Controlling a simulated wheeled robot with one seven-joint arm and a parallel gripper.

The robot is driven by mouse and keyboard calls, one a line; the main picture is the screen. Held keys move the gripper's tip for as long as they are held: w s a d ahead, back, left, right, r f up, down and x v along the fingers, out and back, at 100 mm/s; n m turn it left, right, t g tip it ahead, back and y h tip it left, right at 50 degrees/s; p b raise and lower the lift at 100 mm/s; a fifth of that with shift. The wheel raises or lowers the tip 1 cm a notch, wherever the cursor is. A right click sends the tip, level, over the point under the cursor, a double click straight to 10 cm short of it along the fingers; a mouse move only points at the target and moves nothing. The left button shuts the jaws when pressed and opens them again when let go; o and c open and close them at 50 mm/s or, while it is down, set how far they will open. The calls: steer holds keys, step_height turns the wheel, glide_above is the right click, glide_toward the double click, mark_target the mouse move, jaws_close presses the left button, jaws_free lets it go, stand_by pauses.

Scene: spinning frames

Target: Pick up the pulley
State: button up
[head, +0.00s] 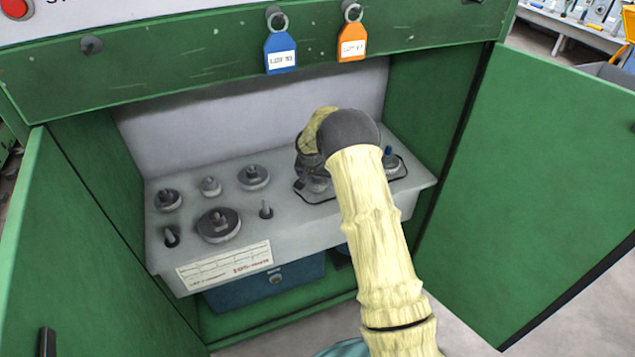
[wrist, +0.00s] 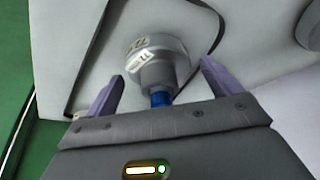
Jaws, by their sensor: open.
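The pulley (wrist: 155,60) is a silver-grey metal piece with a blue stem (wrist: 160,98), standing on the light grey shelf. In the wrist view it lies between and just beyond the two purple fingers. My gripper (wrist: 162,72) is open, with clear gaps on both sides and no visible contact. In the head view, a metal piece with a blue tip (head: 390,163) stands just right of my arm, seemingly the same pulley. My wrist hides part of the shelf there, and the fingertips cannot be made out in that view.
The grey shelf (head: 240,255) sits inside a green cabinet with both doors (head: 560,170) open. Several discs and pegs, including a dark disc (head: 218,225), stand at left. Blue (head: 281,50) and orange (head: 352,42) tags hang above. A blue box (head: 265,285) is below.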

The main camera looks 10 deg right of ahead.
steer(key=shift+c, duration=0.2)
steer(key=c, duration=1.1)
steer(key=shift+c, duration=0.2)
step_height(320, 180, up, 10)
steer(key=shift+r, duration=0.1)
